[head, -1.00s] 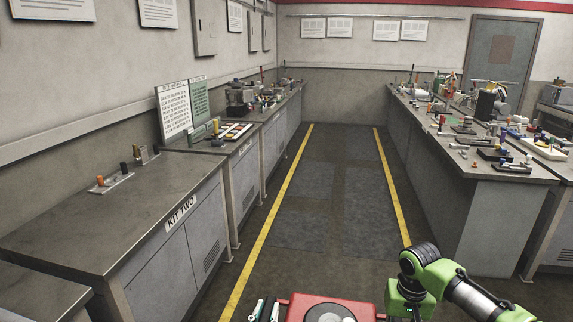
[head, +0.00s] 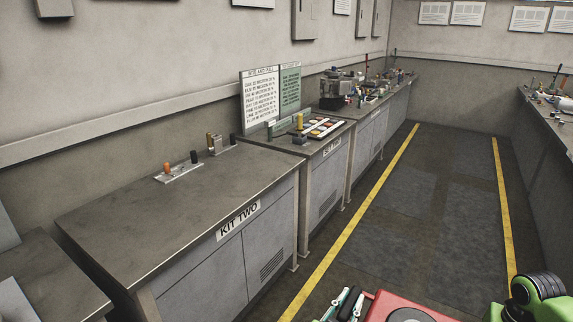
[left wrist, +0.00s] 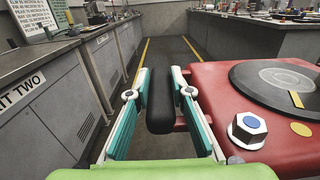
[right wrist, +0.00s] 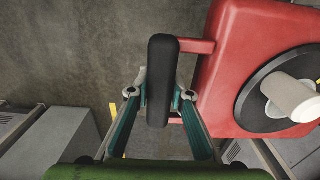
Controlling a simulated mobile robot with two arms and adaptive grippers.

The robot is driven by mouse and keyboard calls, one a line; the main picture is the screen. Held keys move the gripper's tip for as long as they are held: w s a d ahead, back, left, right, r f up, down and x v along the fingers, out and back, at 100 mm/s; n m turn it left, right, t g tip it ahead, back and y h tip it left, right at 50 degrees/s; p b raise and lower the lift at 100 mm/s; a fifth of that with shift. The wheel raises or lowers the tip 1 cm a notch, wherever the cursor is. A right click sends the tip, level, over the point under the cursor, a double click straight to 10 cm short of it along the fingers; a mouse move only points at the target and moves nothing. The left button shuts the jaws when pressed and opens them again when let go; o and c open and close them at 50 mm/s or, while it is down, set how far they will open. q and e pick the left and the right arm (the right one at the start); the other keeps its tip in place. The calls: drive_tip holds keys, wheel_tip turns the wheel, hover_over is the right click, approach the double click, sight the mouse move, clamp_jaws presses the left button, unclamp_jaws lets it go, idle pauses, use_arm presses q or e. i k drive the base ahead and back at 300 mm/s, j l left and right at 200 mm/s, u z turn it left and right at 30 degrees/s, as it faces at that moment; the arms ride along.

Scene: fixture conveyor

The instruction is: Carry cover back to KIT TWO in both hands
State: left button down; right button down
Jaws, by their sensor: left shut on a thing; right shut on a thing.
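The red cover (head: 376,308) shows at the bottom edge of the head view, mostly cut off, with a grey and black disc on top. In the left wrist view the cover (left wrist: 215,85) has a black side handle (left wrist: 160,105), and my left gripper (left wrist: 160,72) is shut on it. In the right wrist view the cover (right wrist: 222,70) has another black handle (right wrist: 159,75), and my right gripper (right wrist: 159,98) is shut on it. The KIT TWO bench (head: 130,225) stands to the left, and the cover is over the floor, apart from it.
A small plate with an orange knob and a black knob (head: 181,172) and a brass fitting (head: 214,144) sit at the bench's back; its front top is bare. Another grey bench (head: 45,285) is at lower left. The aisle floor (head: 400,220) between yellow lines is clear.

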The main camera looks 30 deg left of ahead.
sight(208, 198)
drive_tip(key=i, duration=2.2)
drive_tip(key=i+u, duration=0.3)
drive_tip(key=i+l+u, duration=0.15)
drive_tip(key=i+u, duration=0.2)
drive_tip(key=j+u, duration=0.1)
drive_tip(key=u, duration=2.2)
drive_tip(key=i, duration=0.95)
drive_tip(key=j+u, duration=0.05)
drive_tip(key=j, duration=0.05)
